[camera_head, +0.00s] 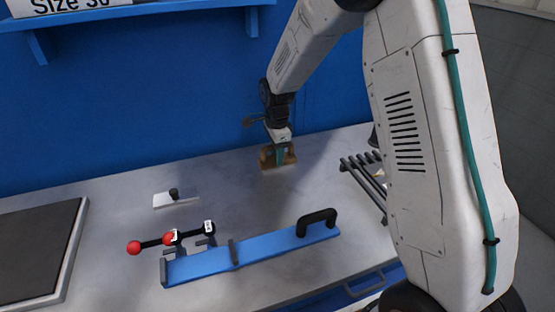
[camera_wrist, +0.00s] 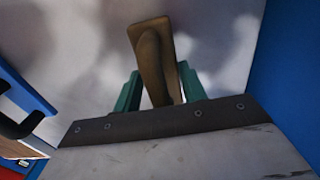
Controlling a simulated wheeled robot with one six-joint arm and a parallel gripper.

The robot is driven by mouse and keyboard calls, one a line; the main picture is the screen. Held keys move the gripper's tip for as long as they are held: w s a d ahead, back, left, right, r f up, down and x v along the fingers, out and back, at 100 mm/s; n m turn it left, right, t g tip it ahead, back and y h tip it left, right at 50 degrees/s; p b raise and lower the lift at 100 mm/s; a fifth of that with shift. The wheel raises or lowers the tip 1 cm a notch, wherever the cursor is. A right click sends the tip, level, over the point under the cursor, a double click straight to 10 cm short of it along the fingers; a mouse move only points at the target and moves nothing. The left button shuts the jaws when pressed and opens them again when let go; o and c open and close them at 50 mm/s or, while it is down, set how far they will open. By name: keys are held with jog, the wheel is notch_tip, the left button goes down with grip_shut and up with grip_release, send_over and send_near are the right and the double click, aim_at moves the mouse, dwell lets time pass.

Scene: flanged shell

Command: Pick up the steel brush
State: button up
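The steel brush (camera_head: 266,160) is a tan-brown block with a pale strip along its lower edge. It is at the back of the grey bench, near the blue wall. My gripper (camera_head: 281,158) points down at it with teal fingers. In the wrist view the brush's brown handle (camera_wrist: 152,50) rises between the two teal fingers (camera_wrist: 160,88). The right finger seems to lie against the handle; a narrow gap may show at the left finger. Whether the fingers press on it is unclear. I cannot tell whether the brush rests on the bench.
A blue plate with a black handle (camera_head: 270,250) lies at the front of the bench, beside a black bar with red balls (camera_head: 135,248). A small white block with a black knob (camera_head: 176,201) stands left. Dark rods (camera_head: 362,176) lie right. A dark panel (camera_head: 38,250) fills the left.

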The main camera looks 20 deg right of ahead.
jog(key=shift+c, duration=0.6)
jog(key=shift+r, duration=0.5)
jog(key=r, duration=0.2)
jog(key=shift+s+d+r, duration=0.1)
jog(key=shift+s+r, duration=0.25)
jog(key=shift+s, duration=0.05)
jog(key=s+d+r, duration=0.1)
jog(key=s+d, duration=0.1)
jog(key=s, duration=1.3)
jog(key=shift+r, duration=0.15)
